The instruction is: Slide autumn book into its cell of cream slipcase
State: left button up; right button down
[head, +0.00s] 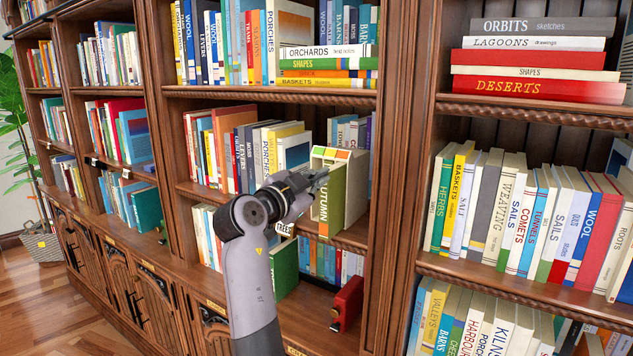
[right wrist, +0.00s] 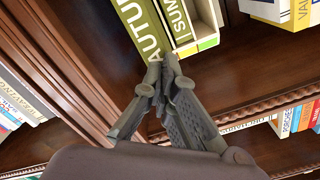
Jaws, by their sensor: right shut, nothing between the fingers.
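The cream slipcase (head: 354,187) stands near the right end of the middle shelf, with coloured patches along its top front edge. In the right wrist view the autumn book (right wrist: 141,28) is beside a spine lettered "SUM" (right wrist: 180,22). I cannot tell how deep the autumn book sits in its cell. My right gripper (head: 322,178) is shut and empty, its fingertips close in front of the spine; whether they touch is unclear. My left gripper is out of view.
Books stand to the left on the same shelf (head: 219,192). Below, a green book (head: 285,268) and a red object (head: 347,303) are on the lower shelf. A wooden upright (head: 396,170) closes the bay on the right. In the wrist view, bare shelf (right wrist: 250,62) shows right of the slipcase.

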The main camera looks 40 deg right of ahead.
aim_at(332, 174)
jog(key=shift+b+x, duration=0.45)
jog(key=shift+x, duration=3.15)
jog(key=shift+s, duration=0.1)
jog(key=shift+b+v, duration=0.75)
jog(key=shift+v, duration=0.95)
jog(key=v, duration=0.6)
jog(key=shift+a, duration=0.4)
jog(key=shift+f+b, duration=0.1)
jog(key=shift+b, duration=0.2)
